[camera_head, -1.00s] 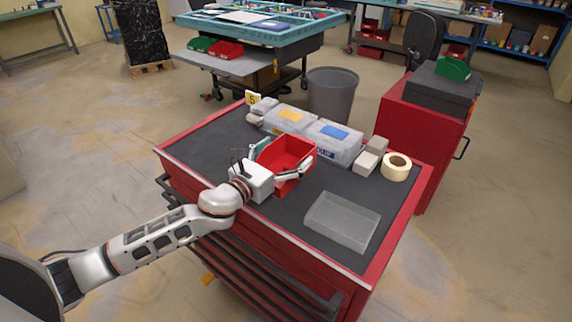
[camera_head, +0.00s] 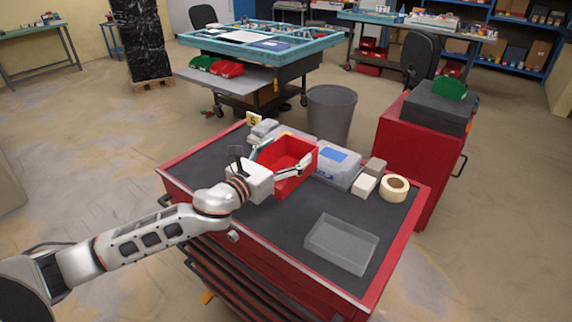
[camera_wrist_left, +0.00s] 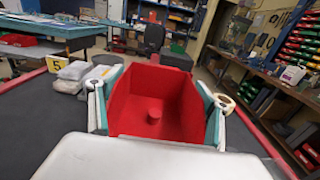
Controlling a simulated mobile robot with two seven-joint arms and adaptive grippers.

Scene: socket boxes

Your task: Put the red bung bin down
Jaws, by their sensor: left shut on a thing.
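The red bung bin (camera_head: 294,151) is an open-topped red box, held above the dark top of the red tool cabinet (camera_head: 220,165). In the left wrist view the bin (camera_wrist_left: 180,100) stands between the two fingers, with a small red round piece (camera_wrist_left: 154,113) on its floor. My left gripper (camera_head: 281,161) is shut on the bin, one finger along each side. It also shows in the left wrist view (camera_wrist_left: 157,106). The bin's underside and its gap to the cabinet top are hidden. My right gripper is not in view.
Behind the bin stand clear lidded boxes, one with a blue label (camera_head: 336,157), and a yellow number sign (camera_head: 253,118). A white block (camera_head: 363,185) and tape roll (camera_head: 394,188) lie at right. A clear tray (camera_head: 342,244) sits at front right. The cabinet top between bin and tray is bare.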

